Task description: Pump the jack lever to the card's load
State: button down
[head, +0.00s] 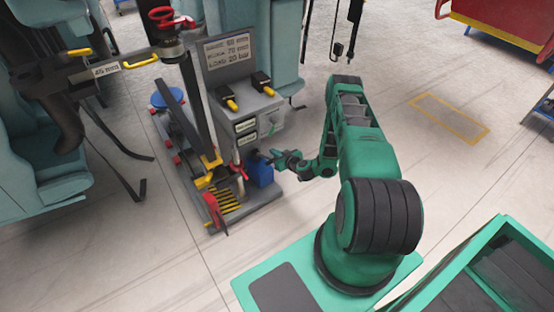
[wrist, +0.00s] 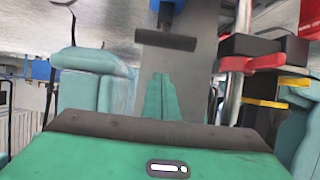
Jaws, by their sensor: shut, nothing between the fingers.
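A card (head: 228,50) stands at the back of the grey jack rig. Its last line seems to read a load of 20 bar; the upper lines are small. A blue pump-like block (head: 262,174) sits low at the rig's right side. My gripper (head: 271,158) is at the upper right of this block, shut and empty. I cannot tell whether it touches the block. A thin upright rod with a red part (head: 240,171) stands left of the block; I cannot tell whether it is the jack lever. The wrist view shows a dark crossbar (wrist: 165,41) ahead of my gripper's body.
A red-handled piece (head: 215,214) stands at the rig's front corner. A grey cabinet with yellow-tipped switches (head: 262,83) is behind the block. Teal train seats (head: 48,150) stand on the left.

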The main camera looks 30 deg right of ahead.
jog(key=f, duration=0.1)
jog(key=s+f, duration=0.1)
jog(key=f, duration=0.1)
jog(key=shift+f, duration=0.2)
jog(key=shift+s+f, duration=0.25)
jog(key=shift+f, duration=0.5)
